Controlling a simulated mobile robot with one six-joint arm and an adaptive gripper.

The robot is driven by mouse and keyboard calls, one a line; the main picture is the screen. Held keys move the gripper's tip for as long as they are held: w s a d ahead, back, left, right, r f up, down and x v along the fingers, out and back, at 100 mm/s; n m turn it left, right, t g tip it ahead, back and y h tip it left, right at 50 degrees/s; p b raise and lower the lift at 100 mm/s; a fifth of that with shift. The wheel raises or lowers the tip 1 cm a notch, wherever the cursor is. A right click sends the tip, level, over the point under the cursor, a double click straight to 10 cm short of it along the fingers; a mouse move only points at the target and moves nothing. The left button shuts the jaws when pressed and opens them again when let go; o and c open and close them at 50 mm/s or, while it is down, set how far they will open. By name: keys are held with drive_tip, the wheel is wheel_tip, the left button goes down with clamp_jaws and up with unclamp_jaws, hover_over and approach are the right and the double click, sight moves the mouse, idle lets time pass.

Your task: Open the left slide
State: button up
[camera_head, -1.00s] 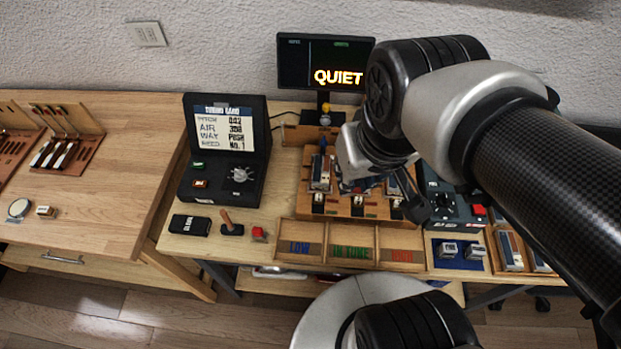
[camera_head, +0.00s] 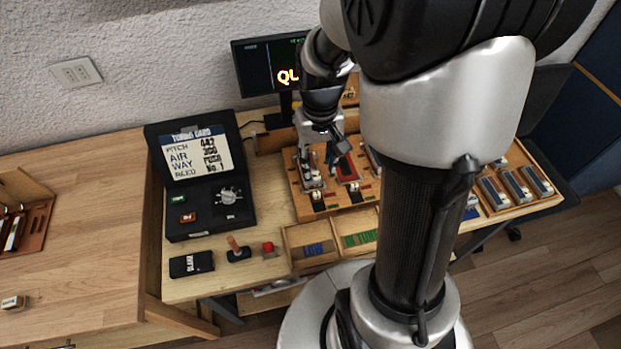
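The wooden board (camera_head: 336,203) on the bench holds a row of slide units with white front blocks. The left slide (camera_head: 311,180) is a grey metal piece at the board's left end, partly hidden by my gripper. My gripper (camera_head: 318,161) points down over this left end, with its fingers apart, one near the left slide and one to its right. I see nothing held between them. I cannot tell whether a finger touches the slide. A red strip (camera_head: 347,168) lies just right of the gripper. My arm hides the board's right part.
A wooden tray (camera_head: 318,264) with blue and green compartments stands in front of the board. A black tuning-card case (camera_head: 205,215) stands open at the left. A red button (camera_head: 268,248) and a lever (camera_head: 236,247) sit nearby. A monitor (camera_head: 256,68) stands behind.

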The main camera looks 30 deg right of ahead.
sight(317, 193)
wheel_tip(317, 193, down, 13)
drive_tip(key=b, duration=0.4)
drive_tip(key=shift+c, duration=0.3)
clamp_jaws()
idle(0.3)
